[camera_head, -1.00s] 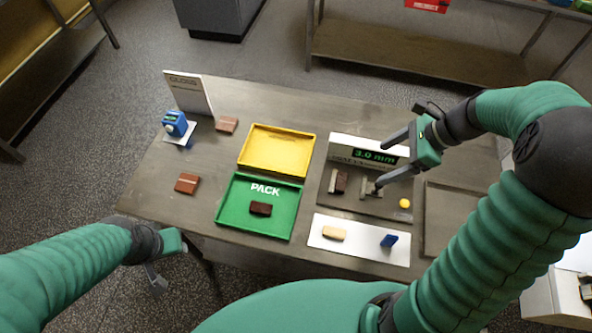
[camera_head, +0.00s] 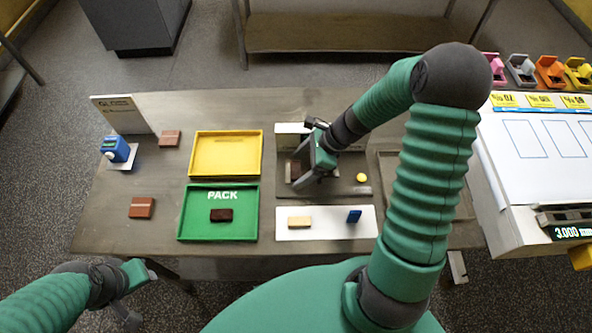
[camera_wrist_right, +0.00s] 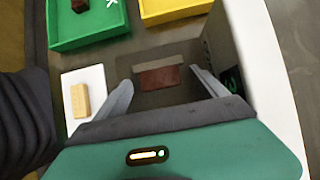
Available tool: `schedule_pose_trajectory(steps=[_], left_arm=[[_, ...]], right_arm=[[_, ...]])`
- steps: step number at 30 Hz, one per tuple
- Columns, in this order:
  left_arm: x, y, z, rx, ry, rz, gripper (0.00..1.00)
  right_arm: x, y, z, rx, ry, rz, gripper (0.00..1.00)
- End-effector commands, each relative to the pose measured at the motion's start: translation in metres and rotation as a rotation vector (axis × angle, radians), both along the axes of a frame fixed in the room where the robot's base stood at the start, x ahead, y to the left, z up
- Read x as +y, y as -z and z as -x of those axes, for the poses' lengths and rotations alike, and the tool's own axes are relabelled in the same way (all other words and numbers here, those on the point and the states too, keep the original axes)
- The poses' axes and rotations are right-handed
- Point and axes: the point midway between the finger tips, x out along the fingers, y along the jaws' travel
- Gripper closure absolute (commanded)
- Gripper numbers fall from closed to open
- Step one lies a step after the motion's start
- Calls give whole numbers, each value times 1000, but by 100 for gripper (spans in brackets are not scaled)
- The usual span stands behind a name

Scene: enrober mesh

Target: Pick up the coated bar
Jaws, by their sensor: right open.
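A brown bar (camera_wrist_right: 160,77) lies on the dark plate of the gauge (camera_head: 340,186), against a pale grey block. In the right wrist view it sits between the two fingers of my right gripper (camera_wrist_right: 162,84), which are spread apart with nothing clamped. In the head view my right gripper (camera_head: 306,172) is over the gauge and partly covers this bar (camera_head: 294,168). A darker bar (camera_head: 221,215) lies in the green PACK tray (camera_head: 187,226). My left gripper (camera_head: 137,275) is low at the left, off the table; its fingers are unclear.
An empty yellow tray (camera_head: 226,134) stands behind the green one. A white card (camera_head: 335,232) holds a beige bar (camera_head: 299,222) and a blue block (camera_head: 354,216).

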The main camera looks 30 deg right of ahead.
Motion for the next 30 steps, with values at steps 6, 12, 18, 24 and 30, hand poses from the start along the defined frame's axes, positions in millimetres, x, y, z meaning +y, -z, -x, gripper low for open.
schedule_pose_trajectory(steps=[6,12,18,24,30], left_arm=[[0,0,0,0,0,0,64],[0,0,0,0,0,0,64],[0,0,0,0,0,0,64],[0,0,0,0,0,0,64],[0,-1,0,0,0,0,64]], right_arm=[[1,2,-1,-1,0,3,18],[1,2,-1,0,1,2,45],[1,2,-1,0,1,1,67],[1,1,-1,0,1,1,67],[0,-12,-2,-3,0,3,67]])
